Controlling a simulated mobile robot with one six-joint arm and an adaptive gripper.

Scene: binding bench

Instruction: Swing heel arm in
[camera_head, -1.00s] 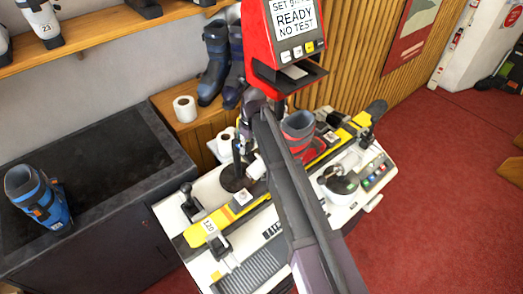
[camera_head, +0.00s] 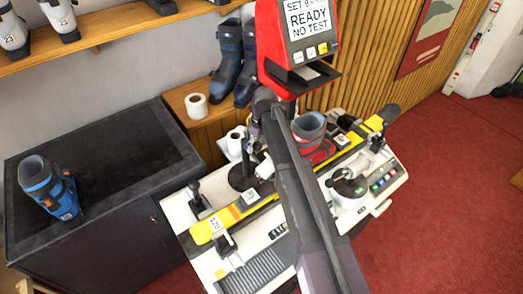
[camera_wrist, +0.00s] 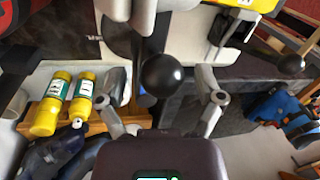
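A white binding test bench (camera_head: 207,262) carries a long yellow ski-shaped bar (camera_head: 202,234) with a blue-grey and red boot (camera_head: 309,126) standing on it. A black ball knob (camera_wrist: 163,74) sits at the middle of the wrist view, on a dark lever; I cannot tell for sure that it is the heel arm's. My gripper (camera_wrist: 164,92) is open, with one finger on each side of the knob and visible gaps between. In the head view my arm hides part of the bench, and the gripper is hard to make out near the black disc (camera_head: 240,179).
A red display unit (camera_head: 293,45) reading READY stands behind the bench. A dark cabinet (camera_head: 95,140) with a blue boot (camera_head: 48,188) is at the left. Another black knob (camera_wrist: 290,64) is at the right. Red carpet is clear at the right.

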